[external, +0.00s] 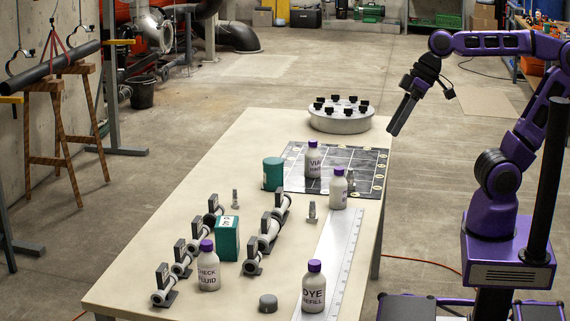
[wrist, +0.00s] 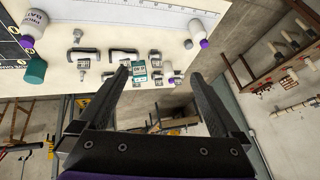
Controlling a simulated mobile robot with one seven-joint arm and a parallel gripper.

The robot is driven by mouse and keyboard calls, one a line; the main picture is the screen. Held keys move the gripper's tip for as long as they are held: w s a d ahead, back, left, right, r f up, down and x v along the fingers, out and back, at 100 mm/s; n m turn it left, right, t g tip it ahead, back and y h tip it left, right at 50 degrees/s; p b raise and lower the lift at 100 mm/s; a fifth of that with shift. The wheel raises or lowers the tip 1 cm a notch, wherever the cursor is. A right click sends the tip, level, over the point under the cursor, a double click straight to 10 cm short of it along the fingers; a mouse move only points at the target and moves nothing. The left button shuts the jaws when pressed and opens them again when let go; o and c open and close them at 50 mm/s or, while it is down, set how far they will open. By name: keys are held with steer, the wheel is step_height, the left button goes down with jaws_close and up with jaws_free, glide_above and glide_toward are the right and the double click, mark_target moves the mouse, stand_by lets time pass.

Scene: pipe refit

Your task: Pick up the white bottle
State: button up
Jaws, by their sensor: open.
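Several white bottles with purple caps stand on the table. One (external: 313,162) is at the back on the dark grid mat and one (external: 338,190) is at the mat's front edge. A bottle labelled CHECK FLUID (external: 208,270) is at the front left, and one labelled DYE REFILL (external: 313,290) is at the front right. My gripper (external: 396,130) is raised beyond the table's right edge, apart from all bottles. In the wrist view its two fingers (wrist: 158,76) are spread with nothing held between them. Bottles also show there, including one (wrist: 196,32) at top centre.
The table (external: 250,140) also holds a grey round tray with black knobs (external: 341,122), the grid mat (external: 365,160), a teal cylinder (external: 273,174), a teal box (external: 227,240), pipe pieces in clamps (external: 266,232) and a long ruler (external: 335,250). The table's back left is clear.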

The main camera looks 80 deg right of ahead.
steer(key=w+a+r+n+y, duration=0.2)
steer(key=w+r+n+y, duration=0.5)
steer(key=w+r, duration=1.05)
steer(key=s+a+f+n+g+h, duration=0.1)
steer(key=s+a+f+g+h, duration=0.2)
steer(key=a+f+h, duration=0.4)
steer(key=s+a+f+n+g+h, duration=0.1)
steer(key=s+a+f+g+h, duration=0.25)
steer(key=f, duration=0.55)
steer(key=s+f+n+h, duration=0.1)
steer(key=s+f+h, duration=0.35)
steer(key=f, duration=0.35)
steer(key=n+t+y+p, duration=0.1)
steer(key=n+t+y, duration=0.3)
steer(key=n+t, duration=1.8)
glide_toward(314, 285)
steer(key=s+d+r+n+g, duration=0.2)
steer(key=s+d+n+g, duration=0.1)
steer(key=s, duration=0.1)
steer(key=w, duration=1.7)
steer(key=shift+w+a+r+p, duration=0.1)
steer(key=shift+p, duration=0.25)
jaws_close()
